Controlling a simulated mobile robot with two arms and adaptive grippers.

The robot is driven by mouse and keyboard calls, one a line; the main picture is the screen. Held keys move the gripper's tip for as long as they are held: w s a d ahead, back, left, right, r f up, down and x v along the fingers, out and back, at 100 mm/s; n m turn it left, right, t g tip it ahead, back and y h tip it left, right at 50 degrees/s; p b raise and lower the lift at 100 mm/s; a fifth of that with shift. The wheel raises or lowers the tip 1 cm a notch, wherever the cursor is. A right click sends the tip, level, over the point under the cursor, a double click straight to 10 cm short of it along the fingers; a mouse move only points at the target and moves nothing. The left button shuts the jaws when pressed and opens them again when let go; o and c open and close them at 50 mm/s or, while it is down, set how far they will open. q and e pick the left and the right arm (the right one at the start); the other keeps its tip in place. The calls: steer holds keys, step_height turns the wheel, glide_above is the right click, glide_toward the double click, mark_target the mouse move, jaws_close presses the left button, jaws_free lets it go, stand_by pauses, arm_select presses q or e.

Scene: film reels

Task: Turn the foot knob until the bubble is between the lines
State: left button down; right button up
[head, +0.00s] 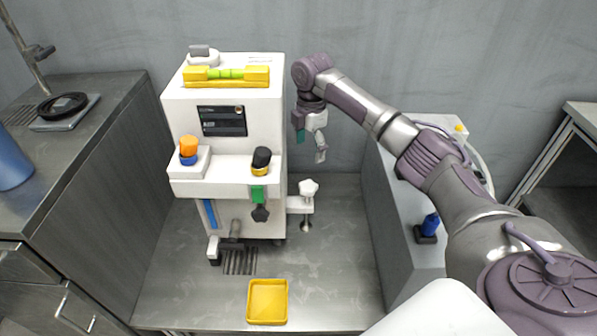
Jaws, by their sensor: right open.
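A white machine (246,120) stands on the grey bench. A yellow spirit level (258,75) with a green vial (226,75) lies on its top; the bubble and the lines are too small to make out. A white lobed foot knob (309,189) sits on a threaded foot at the machine's lower right side. My right gripper (312,150) is open and empty. It hangs to the right of the machine, above the foot knob and apart from it. My left gripper is not in view.
A yellow tray (267,302) lies on the bench in front. A grey block (407,225) with a blue-topped part (430,225) stands to the right. Bare bench lies between machine and block.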

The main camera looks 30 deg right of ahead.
mark_target(309, 185)
steer(key=f+b, duration=0.1)
steer(key=f, duration=0.2)
steer(key=f+b, duration=0.1)
steer(key=f, duration=0.3)
steer(key=f+b, duration=0.1)
steer(key=f, duration=0.2)
steer(key=shift+s+f, duration=0.3)
steer(key=shift+f, duration=0.1)
step_height(309, 185, down, 2)
steer(key=shift+f+b, duration=0.1)
steer(key=shift+b, duration=0.2)
steer(key=shift+f, duration=0.15)
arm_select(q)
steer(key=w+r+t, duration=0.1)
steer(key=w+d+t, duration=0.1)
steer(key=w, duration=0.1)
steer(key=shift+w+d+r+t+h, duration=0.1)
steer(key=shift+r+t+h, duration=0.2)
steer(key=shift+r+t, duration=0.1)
